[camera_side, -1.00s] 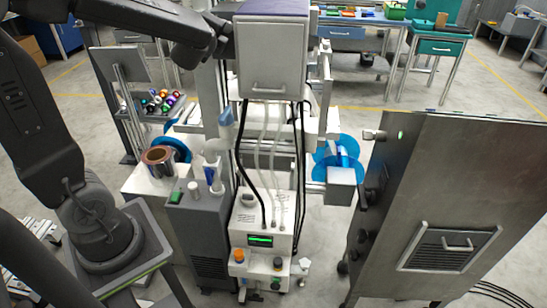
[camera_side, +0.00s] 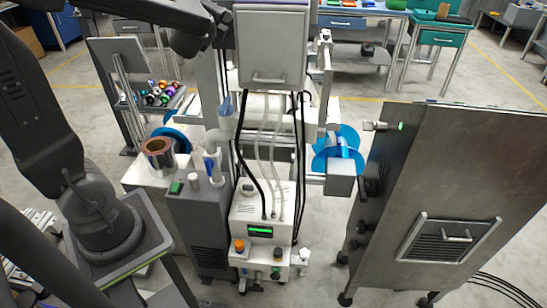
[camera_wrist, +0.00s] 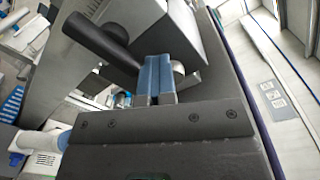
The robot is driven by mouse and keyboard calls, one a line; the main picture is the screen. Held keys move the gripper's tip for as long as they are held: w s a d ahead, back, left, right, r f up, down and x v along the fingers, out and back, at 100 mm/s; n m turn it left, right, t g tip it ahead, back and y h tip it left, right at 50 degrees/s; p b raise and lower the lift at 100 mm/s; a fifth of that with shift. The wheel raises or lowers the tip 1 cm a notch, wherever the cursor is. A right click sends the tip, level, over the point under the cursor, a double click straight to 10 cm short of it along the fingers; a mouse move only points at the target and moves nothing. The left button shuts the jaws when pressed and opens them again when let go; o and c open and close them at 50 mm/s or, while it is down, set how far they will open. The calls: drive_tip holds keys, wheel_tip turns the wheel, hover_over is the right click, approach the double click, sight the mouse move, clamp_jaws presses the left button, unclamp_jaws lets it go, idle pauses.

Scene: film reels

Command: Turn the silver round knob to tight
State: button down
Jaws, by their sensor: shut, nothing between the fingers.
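My gripper (camera_wrist: 157,62) shows in the wrist view with its two blue fingertips side by side, shut and empty. A silver round part (camera_wrist: 180,70), which looks like the knob, sits just behind and right of the fingertips. The fingers hide part of it, and I cannot tell whether they touch it. No tight marking is legible. In the side view my arm reaches in from the upper left to beside the grey box (camera_side: 272,50); the fingertips are not clear there.
A black cylinder (camera_wrist: 100,40) sticks out left of the fingertips. A white control unit (camera_side: 262,212) with cables stands below the grey box. A copper-coloured reel (camera_side: 158,150) is at left, a blue reel (camera_side: 337,150) at right. A metal cabinet (camera_side: 455,190) stands right.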

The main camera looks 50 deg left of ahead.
drive_tip(key=shift+t, duration=0.3)
drive_tip(key=s+d, duration=0.1)
drive_tip(key=s+d+r, duration=0.1)
drive_tip(key=s+d, duration=0.1)
drive_tip(key=shift+s+d+r, duration=0.15)
drive_tip(key=shift+d+r, duration=0.25)
drive_tip(key=w+a+f+m+t+h, duration=0.1)
drive_tip(key=w+a+m+h, duration=0.2)
drive_tip(key=h, duration=0.4)
drive_tip(key=shift+w+a+f+m, duration=0.15)
drive_tip(key=shift+a+f+m, duration=0.15)
drive_tip(key=shift+a+m, duration=0.7)
drive_tip(key=shift+a+n, duration=0.25)
drive_tip(key=shift+n, duration=0.05)
drive_tip(key=shift+w+r, duration=0.1)
drive_tip(key=shift+r, duration=0.1)
idle(0.5)
